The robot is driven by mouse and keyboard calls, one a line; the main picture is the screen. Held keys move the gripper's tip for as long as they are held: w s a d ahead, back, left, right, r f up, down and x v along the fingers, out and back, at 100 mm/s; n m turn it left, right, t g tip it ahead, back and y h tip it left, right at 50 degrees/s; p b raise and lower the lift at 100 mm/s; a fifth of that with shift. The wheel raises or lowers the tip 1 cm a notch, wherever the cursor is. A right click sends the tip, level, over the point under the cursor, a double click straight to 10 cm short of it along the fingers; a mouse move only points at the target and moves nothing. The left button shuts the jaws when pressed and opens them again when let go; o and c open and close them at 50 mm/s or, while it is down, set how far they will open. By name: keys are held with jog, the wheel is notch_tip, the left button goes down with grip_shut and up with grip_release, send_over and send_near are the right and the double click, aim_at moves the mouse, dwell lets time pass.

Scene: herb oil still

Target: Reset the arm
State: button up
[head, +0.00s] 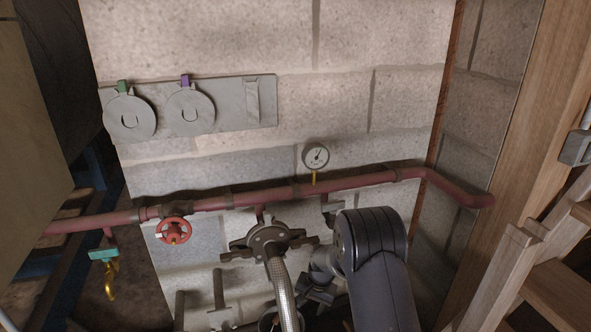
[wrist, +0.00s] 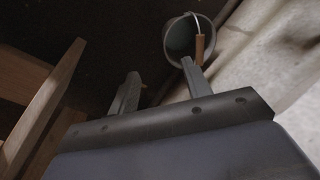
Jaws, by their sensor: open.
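My arm rises at the lower middle of the head view, in front of the block wall and below the red pipe. My gripper shows in the wrist view (wrist: 160,84), with its two grey fingers spread well apart and nothing between them. In the head view the gripper is mostly hidden behind my own dark arm link. A grey bucket (wrist: 179,42) with a wooden-grip handle lies beyond the right finger in the wrist view. I cannot tell how far it is from the finger.
The red pipe (head: 346,184) runs along the wall with a red valve wheel (head: 173,230), a gauge (head: 316,156) and a teal-and-yellow tap (head: 105,255). A braided hose (head: 281,290) on a dark flange stands close left of my arm. Wooden steps (head: 540,262) stand right.

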jog(key=r, duration=0.1)
jog(key=r+p, duration=0.1)
jog(key=d+r+p, duration=0.1)
jog(key=shift+s+d+r, duration=0.1)
jog(key=shift+s+r, duration=0.15)
jog(key=shift+s, duration=0.05)
